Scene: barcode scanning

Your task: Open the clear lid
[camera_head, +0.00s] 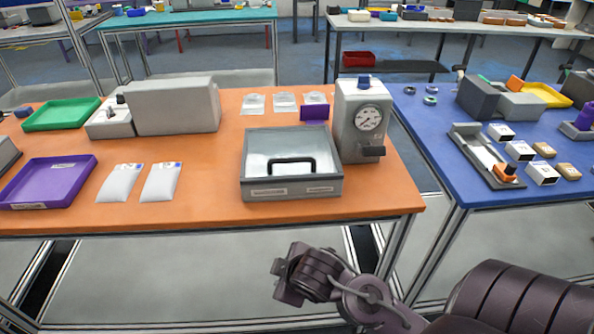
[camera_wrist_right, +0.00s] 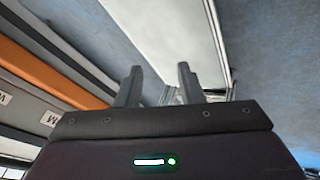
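A grey box with a clear lid (camera_head: 258,158) stands near the front right of the orange table. The lid looks closed, and a black handle (camera_head: 291,161) sits on it towards the front. My right gripper (camera_head: 281,279) is in front of the table and lower in the picture than its front edge, well apart from the box. In the right wrist view, the two fingers of the right gripper (camera_wrist_right: 160,84) stand apart with nothing between them. My left gripper is in neither view.
A grey gauge device (camera_head: 362,120) stands right beside the box. A purple block (camera_head: 314,113) is behind it. Two white pouches (camera_head: 120,184) (camera_head: 161,183), a purple tray (camera_head: 47,183) and a grey machine (camera_head: 177,106) are to the left.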

